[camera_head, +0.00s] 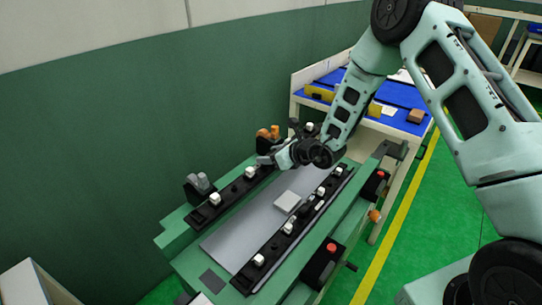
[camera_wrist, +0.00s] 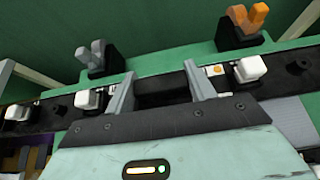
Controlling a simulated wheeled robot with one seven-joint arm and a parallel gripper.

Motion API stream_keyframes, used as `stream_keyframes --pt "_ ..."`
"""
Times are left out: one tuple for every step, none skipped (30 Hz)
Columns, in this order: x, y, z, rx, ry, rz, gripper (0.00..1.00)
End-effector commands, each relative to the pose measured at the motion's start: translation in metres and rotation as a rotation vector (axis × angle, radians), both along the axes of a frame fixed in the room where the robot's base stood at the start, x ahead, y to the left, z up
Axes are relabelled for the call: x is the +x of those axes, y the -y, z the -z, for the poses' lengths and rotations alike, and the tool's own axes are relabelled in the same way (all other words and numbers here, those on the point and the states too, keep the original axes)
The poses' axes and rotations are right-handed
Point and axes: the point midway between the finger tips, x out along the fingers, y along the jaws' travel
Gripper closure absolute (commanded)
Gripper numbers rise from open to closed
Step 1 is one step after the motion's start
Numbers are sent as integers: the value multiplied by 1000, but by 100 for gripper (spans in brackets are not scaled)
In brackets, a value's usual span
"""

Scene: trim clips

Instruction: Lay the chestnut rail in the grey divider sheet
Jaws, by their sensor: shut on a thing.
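My gripper (camera_head: 268,159) is at the far end of the left black rail (camera_head: 232,194), which carries white clips. In the wrist view my gripper (camera_wrist: 158,80) has its two fingers on either side of a dark section of this black rail (camera_wrist: 292,66), between two white clips. It is shut on that section. A flat grey sheet (camera_head: 228,240) lies between the two black rails of the green fixture; it fits the grey divider sheet. I see no rail of clear chestnut colour. My wrist hides part of the gripped area in the head view.
A pale block (camera_head: 287,201) lies on the sheet. Grey (camera_wrist: 92,55) and orange (camera_wrist: 245,20) toggle levers stand behind the gripped rail. Red-topped black boxes (camera_head: 322,262) line the near side. A blue-topped table (camera_head: 398,94) with a brown block (camera_head: 416,116) stands beyond.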

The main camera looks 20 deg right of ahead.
Motion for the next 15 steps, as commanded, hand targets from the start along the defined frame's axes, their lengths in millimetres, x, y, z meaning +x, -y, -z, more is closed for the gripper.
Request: stream_keyframes --pt "0 0 1 0 2 0 77" --pt "0 0 1 0 1 0 77" --pt "0 0 2 0 1 0 77" --pt "0 0 5 0 0 0 77" --pt "0 0 7 0 0 0 77" --pt "0 0 11 0 0 0 77" --pt "0 0 14 0 0 0 77" --pt "0 0 17 0 0 0 77" --pt "0 0 21 0 0 0 77" --pt "0 0 24 -1 0 0 77" --pt "0 0 28 0 1 0 77" --pt "0 0 32 0 1 0 77" --pt "0 0 36 0 1 0 77" --pt "0 0 39 0 1 0 77" --pt "0 0 44 0 1 0 77"
